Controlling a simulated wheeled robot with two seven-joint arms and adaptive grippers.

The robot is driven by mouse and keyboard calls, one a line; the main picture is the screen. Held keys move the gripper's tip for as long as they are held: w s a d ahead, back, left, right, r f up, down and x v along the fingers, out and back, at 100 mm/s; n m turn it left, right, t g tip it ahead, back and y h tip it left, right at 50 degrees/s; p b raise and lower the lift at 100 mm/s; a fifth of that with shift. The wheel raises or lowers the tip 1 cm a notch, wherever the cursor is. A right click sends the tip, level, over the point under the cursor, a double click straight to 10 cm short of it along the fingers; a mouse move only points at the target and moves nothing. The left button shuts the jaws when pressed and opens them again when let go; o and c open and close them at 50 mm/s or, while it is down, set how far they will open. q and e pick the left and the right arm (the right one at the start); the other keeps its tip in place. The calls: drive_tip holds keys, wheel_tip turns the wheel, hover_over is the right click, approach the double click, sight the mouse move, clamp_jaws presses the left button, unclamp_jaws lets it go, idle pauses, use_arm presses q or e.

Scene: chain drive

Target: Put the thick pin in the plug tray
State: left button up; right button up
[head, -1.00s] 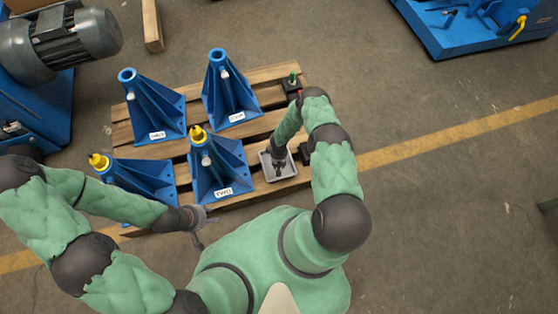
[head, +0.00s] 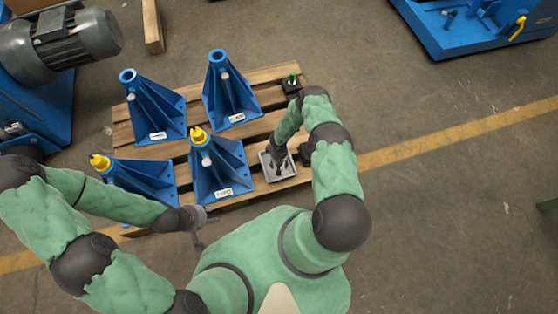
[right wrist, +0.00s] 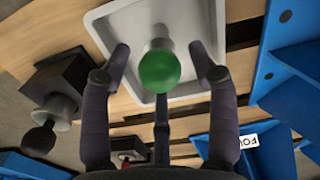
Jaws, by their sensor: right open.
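A pin with a green ball knob (right wrist: 160,70) and a grey shaft is at the grey plug tray (right wrist: 112,22), seen from above in the right wrist view. I take it for the thick pin. My right gripper (right wrist: 162,62) is open, its fingers apart on both sides of the knob. In the head view the tray (head: 291,171) sits at the pallet's front right, with my right gripper (head: 279,168) over it; the pin is hard to see there. My left gripper (head: 205,228) is empty near the pallet's front edge, its fingers seeming spread.
Blue stands (head: 236,98) with labels fill the pallet left of the tray; two bear yellow plugs (head: 198,135). A green-topped piece on a black block (head: 291,86) is at the back right. A black-knobbed plug (right wrist: 50,118) in a block is beside the tray.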

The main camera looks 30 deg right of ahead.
wheel_tip(320, 180, up, 11)
drive_tip(key=p, duration=0.5)
drive_tip(key=s+a+r+m+y, duration=0.1)
drive_tip(key=s+a+r+y, duration=0.45)
drive_tip(key=a+r, duration=0.85)
drive_tip(key=s+a+r+m+h, duration=0.1)
drive_tip(key=s+a+r, duration=0.2)
drive_tip(key=s+r, duration=0.5)
drive_tip(key=shift+s+a+m+t+h, duration=0.3)
drive_tip(key=shift+s+t+h, duration=0.1)
drive_tip(key=shift+s, duration=0.35)
drive_tip(key=shift+r, duration=0.1)
